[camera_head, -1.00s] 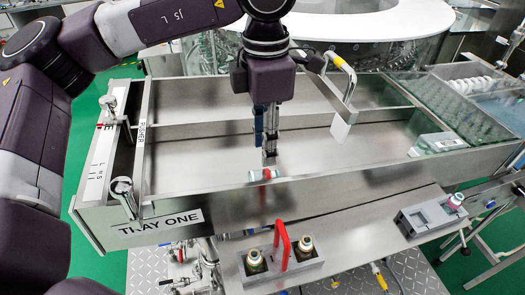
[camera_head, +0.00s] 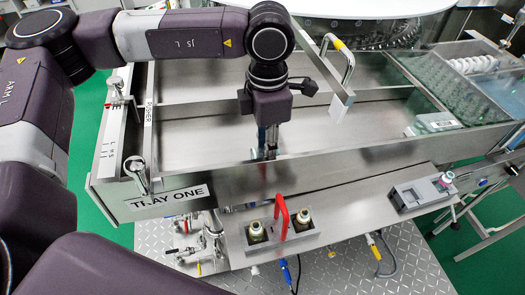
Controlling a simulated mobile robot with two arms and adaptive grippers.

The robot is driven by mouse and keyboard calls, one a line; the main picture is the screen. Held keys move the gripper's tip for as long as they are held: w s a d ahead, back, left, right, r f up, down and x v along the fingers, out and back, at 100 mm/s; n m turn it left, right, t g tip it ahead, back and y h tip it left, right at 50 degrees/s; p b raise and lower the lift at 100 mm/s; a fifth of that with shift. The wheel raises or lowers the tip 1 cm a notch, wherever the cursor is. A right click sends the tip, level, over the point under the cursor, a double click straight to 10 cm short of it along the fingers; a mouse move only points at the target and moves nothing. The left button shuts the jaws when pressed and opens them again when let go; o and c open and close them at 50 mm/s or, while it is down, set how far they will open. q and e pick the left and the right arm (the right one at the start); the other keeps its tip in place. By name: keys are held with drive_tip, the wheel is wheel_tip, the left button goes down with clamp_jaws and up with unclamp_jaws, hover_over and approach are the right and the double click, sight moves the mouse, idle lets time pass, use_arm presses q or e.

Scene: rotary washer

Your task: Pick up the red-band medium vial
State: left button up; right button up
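My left gripper (camera_head: 267,152) points down into the long steel tray (camera_head: 180,201) labelled TRAY ONE, close behind its front wall. Its fingers are narrow and dark from this side, and the gap between them does not show. I cannot make out the vial with red and teal marks at the gripper; the fingertips and the tray's front wall may hide it. My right gripper is not in view.
A grey holder block (camera_head: 417,193) sits on the right shelf. A bent steel bar (camera_head: 347,63) stands behind my gripper.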

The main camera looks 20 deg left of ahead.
use_arm(q)
drive_tip(key=shift+w, duration=0.1)
drive_tip(key=c, duration=0.5)
drive_tip(key=shift+o, duration=0.2)
drive_tip(key=shift+r, duration=0.15)
